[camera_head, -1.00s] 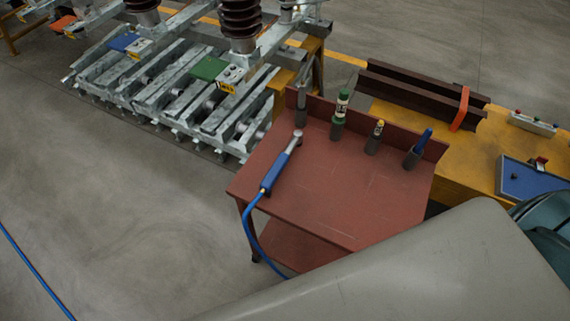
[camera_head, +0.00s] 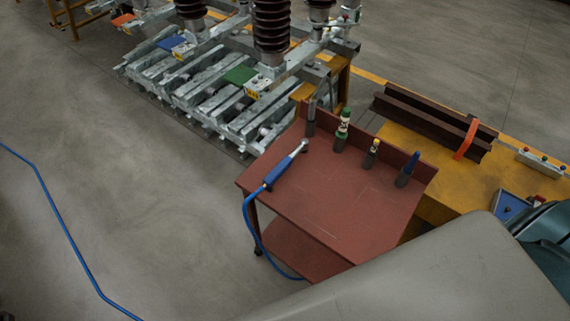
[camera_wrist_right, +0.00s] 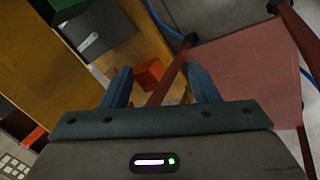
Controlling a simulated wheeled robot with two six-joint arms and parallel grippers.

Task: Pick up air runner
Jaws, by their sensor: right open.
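The air runner (camera_head: 284,166), a blue-handled tool with a silver head, lies near the left edge of the red table (camera_head: 345,205) in the head view. A blue hose (camera_head: 250,222) runs from its handle over the table edge and down. In the right wrist view my right gripper (camera_wrist_right: 159,78) is open and empty, its two fingers apart. The red tabletop (camera_wrist_right: 250,75) is beyond it to the right, and the air runner cannot be made out there. My left gripper is not in view.
Several bottle-like items in dark holders, one of them green and white (camera_head: 342,130), stand along the table's back edge. A yellow bench (camera_head: 425,175) with brown beams (camera_head: 430,115) is at right. Insulator equipment (camera_head: 225,95) stands behind. The floor at left is open except for the hose.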

